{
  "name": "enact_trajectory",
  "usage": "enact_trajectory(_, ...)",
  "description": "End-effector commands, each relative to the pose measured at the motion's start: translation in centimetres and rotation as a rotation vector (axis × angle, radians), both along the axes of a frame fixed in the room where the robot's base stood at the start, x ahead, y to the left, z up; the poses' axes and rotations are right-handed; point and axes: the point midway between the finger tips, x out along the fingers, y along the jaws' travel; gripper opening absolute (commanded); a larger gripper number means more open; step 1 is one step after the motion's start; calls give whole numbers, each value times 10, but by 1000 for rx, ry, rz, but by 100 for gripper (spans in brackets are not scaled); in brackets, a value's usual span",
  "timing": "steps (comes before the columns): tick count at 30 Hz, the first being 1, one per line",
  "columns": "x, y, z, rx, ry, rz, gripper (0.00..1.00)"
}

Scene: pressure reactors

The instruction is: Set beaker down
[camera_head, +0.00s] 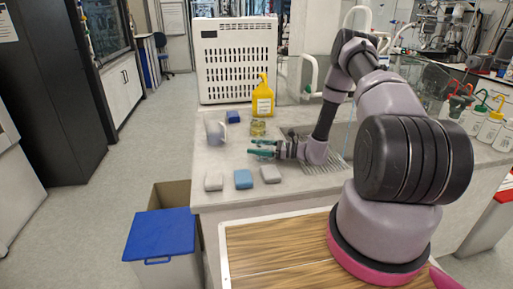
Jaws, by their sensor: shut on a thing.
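My gripper (255,148) reaches left, low over the bench top, with its teal fingers a little apart and closed on the beaker. The clear glass between the fingers can hardly be made out, so its tilt and whether its base touches the bench cannot be told. A small glass vessel with yellowish contents (258,128) stands just behind the fingers. A pale translucent container (215,132) stands to the left of the fingertips, apart from them.
Two grey blocks (213,181) (270,173) and a blue one (243,179) lie near the bench's front edge. A yellow bottle (263,97), a dark blue block (233,117) and a white vented box (236,60) are behind. A metal rack (326,165) lies right. Several wash bottles (490,125) stand far right.

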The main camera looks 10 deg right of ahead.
Motion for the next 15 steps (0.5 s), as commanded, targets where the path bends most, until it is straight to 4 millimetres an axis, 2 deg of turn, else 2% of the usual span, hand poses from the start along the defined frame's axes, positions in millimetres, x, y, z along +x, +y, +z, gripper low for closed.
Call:
enact_trajectory(5,0,0,-3,1,1,-1,23)
enact_trajectory(6,0,0,-3,0,1,-1,97)
enact_trajectory(7,0,0,-3,0,1,-1,100)
enact_trajectory(15,0,0,0,0,0,0,100)
